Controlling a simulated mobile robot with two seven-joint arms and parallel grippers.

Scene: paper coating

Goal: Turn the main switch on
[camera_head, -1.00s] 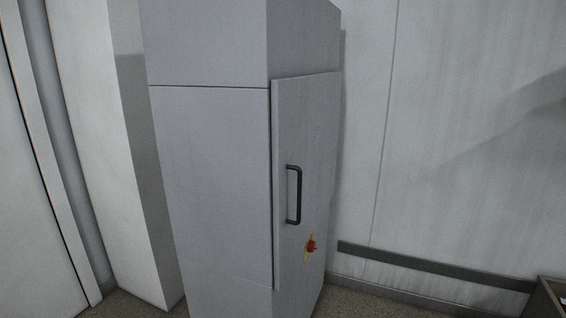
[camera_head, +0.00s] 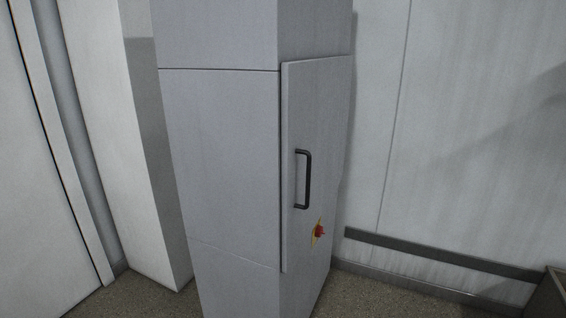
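The main switch (camera_head: 320,231) is a small red knob on a yellow plate. It sits low on the door (camera_head: 325,130) of a tall grey cabinet (camera_head: 222,160), below the black bar handle (camera_head: 303,179). The door is seen at a slant and looks shut. The angle of the knob is too small to tell. Neither of my grippers is in view.
A white pillar (camera_head: 150,200) stands left of the cabinet, with a pale wall panel farther left. A dark rail (camera_head: 440,254) runs low along the right wall. A dark box-like object (camera_head: 548,298) is at the lower right corner. Speckled floor shows in front.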

